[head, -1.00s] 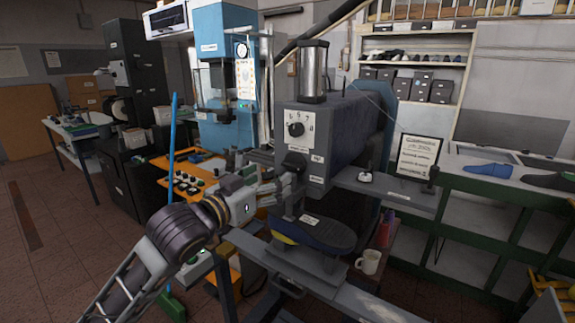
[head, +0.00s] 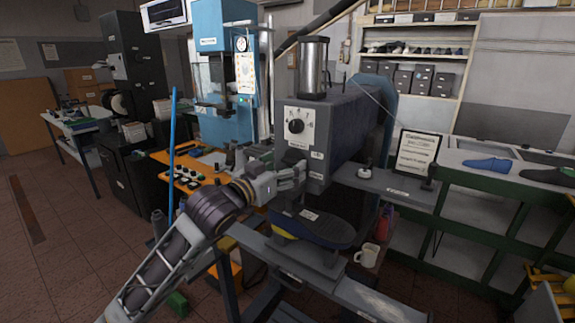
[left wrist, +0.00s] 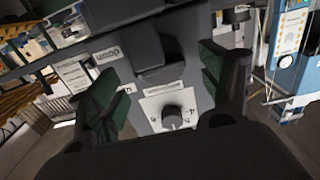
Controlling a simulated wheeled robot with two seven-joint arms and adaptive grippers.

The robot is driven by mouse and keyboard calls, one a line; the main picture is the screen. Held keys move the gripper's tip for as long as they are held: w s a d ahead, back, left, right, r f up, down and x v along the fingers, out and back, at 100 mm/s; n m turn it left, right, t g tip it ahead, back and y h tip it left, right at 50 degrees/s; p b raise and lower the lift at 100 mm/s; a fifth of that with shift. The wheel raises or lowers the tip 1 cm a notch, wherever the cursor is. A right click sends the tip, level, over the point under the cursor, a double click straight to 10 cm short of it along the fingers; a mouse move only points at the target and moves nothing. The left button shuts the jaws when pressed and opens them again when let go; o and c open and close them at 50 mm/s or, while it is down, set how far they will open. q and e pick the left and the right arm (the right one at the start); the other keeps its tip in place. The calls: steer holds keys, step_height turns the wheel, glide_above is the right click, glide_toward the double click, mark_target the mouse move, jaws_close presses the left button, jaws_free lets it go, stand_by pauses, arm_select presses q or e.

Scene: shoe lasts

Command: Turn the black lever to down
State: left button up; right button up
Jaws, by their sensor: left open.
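The black lever (left wrist: 150,45) is a dark block on the front of the grey press machine (head: 335,125). In the left wrist view it shows between the two fingers, just past a white label beside the dial. My left gripper (head: 290,176) is at the machine's front face, below the dial (head: 296,126); its fingers are open and apart in the left wrist view (left wrist: 160,72). I cannot tell whether a finger touches the lever. In the head view the gripper largely hides the lever. My right gripper is not in view.
A blue and black shoe form (head: 315,229) sits below the gripper on the machine. A white mug (head: 367,255) stands to its right. A framed sign (head: 416,154) stands at right.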

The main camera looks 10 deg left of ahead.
arm_select(q)
steer(key=shift+x, duration=0.9)
steer(key=shift+c, duration=0.4)
steer(key=c, duration=0.9)
steer(key=shift+c, duration=0.2)
